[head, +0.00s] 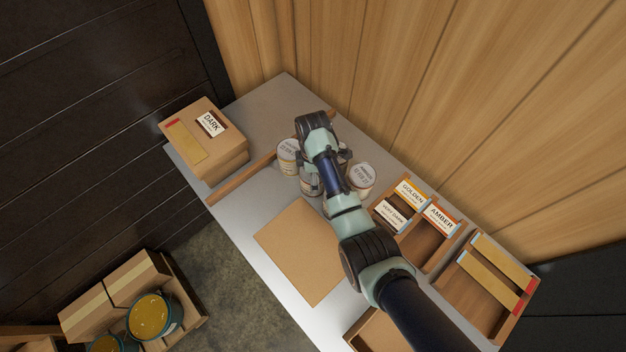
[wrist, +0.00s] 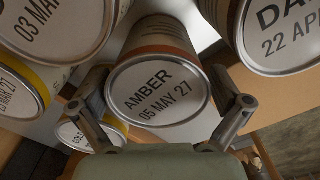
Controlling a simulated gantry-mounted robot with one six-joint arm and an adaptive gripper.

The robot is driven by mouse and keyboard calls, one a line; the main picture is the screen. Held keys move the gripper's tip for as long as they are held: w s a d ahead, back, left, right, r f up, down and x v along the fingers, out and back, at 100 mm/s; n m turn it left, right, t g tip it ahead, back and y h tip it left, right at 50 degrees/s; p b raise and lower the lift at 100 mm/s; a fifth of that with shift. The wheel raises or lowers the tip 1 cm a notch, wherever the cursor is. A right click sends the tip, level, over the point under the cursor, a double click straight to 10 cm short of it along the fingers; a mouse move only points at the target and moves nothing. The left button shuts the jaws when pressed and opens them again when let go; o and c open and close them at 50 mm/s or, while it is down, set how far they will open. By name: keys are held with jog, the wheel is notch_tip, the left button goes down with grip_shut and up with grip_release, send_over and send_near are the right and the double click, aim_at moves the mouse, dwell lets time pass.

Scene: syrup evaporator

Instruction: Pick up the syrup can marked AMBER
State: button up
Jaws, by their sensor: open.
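The AMBER can (wrist: 160,90), white-lidded with an orange-brown band and dated 05 MAY 27, is at the centre of the wrist view. My gripper (wrist: 162,100) is open, with one finger on each side of this can's lid. I cannot tell whether either finger touches it. Two yellow-banded cans (wrist: 20,92) are at left and lower left. In the head view, my arm hides most of the cluster and the AMBER can cannot be singled out there.
A can (head: 361,178) stands right of my arm, another (head: 289,152) left of it. A brown mat (head: 305,250) lies in front. Wooden trays with GOLDEN, VERY DARK and AMBER cards (head: 440,218) are at right. A DARK carton (head: 205,140) is at left, beside a wooden strip (head: 240,180).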

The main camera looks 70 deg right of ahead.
jog(key=shift+f, duration=0.15)
jog(key=shift+c, duration=0.2)
jog(key=c, duration=1.6)
notch_tip(320, 180, up, 12)
jog(key=p, duration=0.3)
jog(key=shift+w+d, duration=0.1)
notch_tip(320, 180, up, 8)
jog(key=p, duration=0.8)
